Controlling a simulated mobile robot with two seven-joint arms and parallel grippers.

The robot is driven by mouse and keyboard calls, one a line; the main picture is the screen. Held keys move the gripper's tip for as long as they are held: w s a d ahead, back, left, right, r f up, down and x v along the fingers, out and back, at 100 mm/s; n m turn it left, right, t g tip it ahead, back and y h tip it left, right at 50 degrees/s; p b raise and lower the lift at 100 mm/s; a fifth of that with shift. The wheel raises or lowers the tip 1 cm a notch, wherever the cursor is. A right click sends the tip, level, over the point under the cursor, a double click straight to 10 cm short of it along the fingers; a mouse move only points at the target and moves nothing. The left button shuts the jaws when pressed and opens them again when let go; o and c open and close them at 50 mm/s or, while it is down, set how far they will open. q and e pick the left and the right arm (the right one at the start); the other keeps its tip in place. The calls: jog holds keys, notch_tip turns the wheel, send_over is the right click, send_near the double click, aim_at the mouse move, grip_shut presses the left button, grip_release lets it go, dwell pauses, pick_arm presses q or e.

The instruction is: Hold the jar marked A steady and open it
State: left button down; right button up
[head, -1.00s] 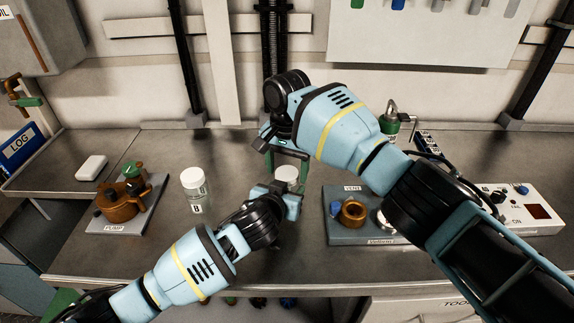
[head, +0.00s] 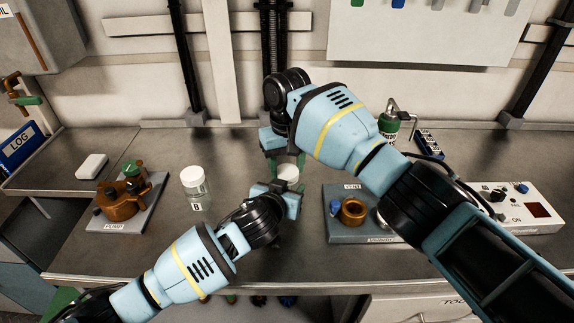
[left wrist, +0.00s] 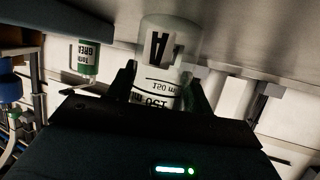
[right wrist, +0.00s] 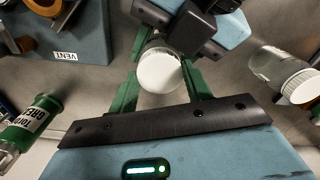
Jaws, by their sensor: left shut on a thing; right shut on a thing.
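The jar marked A (left wrist: 168,62) is clear, with its black letter and volume marks showing in the left wrist view. My left gripper (left wrist: 162,82) is shut on its body, one dark finger on each side. The jar's round white lid (right wrist: 159,70) shows in the right wrist view, and its top also shows in the head view (head: 288,172). My right gripper (right wrist: 160,84) is shut on the lid from above, a green finger on each side. The head view hides most of the jar behind my left gripper. I cannot tell how tightly the lid sits.
A jar marked B (head: 195,188) with a white lid stands to the left. The pump (head: 122,203) is further left. The grey vent block (head: 340,228) and a control box (head: 525,215) are at right. The bench front left is clear.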

jog(key=shift+n, duration=0.8)
jog(key=o, duration=1.1)
jog(key=shift+r, duration=2.25)
jog(key=shift+r+m, duration=0.45)
jog(key=shift+m, duration=0.25)
jog(key=shift+c, duration=0.5)
notch_tip(320, 180, up, 3)
jog(key=m, duration=0.4)
jog(key=shift+f, duration=0.2)
jog(key=shift+f, duration=4)
